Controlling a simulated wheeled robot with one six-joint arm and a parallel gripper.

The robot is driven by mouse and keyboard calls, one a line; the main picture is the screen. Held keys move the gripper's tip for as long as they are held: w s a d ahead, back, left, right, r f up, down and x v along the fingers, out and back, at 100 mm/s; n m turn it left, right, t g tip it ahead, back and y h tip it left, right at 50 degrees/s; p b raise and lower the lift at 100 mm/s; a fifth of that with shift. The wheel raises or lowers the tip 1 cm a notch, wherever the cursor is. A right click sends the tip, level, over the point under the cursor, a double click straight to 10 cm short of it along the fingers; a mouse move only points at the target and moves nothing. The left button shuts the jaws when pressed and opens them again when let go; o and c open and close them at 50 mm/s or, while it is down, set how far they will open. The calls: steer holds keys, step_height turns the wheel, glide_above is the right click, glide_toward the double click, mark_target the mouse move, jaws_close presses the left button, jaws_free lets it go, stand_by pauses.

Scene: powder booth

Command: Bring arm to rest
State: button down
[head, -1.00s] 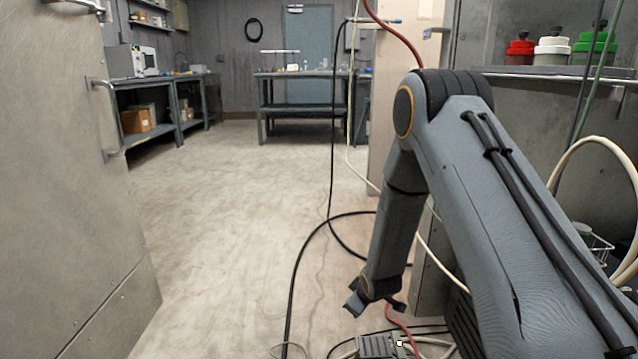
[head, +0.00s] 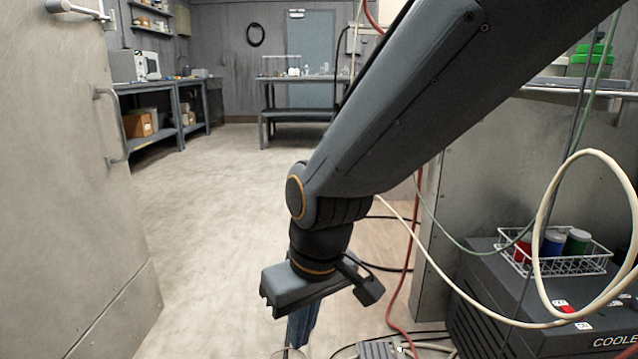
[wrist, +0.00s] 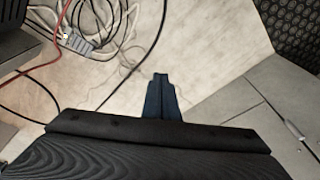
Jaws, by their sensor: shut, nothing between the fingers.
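My arm reaches across the head view from the upper right, down to the middle. My gripper (head: 298,332) hangs below the wrist and points down at the floor. Its dark fingers are together and hold nothing. In the wrist view my gripper (wrist: 160,78) shows its closed fingertips over bare pale floor. It touches nothing that I can see.
A metal door (head: 75,190) stands at the left. A cooler (head: 560,335) with a wire basket (head: 565,262) of coloured jars is at the right. Hoses and cables lie around a power strip (head: 380,349). A bench (head: 300,85) stands far back; the middle floor is clear.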

steer(key=s+d+r+g+p, duration=0.15)
steer(key=s+r, duration=0.25)
steer(key=s, duration=0.8)
steer(key=d+r+m+h+p, duration=0.1)
steer(key=d+r+m+p, duration=0.2)
steer(key=d+r+p, duration=0.7)
steer(key=d+r+m+p, duration=0.4)
steer(key=d+r+p, duration=0.6)
steer(key=r+p, duration=0.8)
steer(key=p, duration=0.9)
steer(key=shift+w+d+h, duration=0.3)
steer(key=shift+h, duration=0.1)
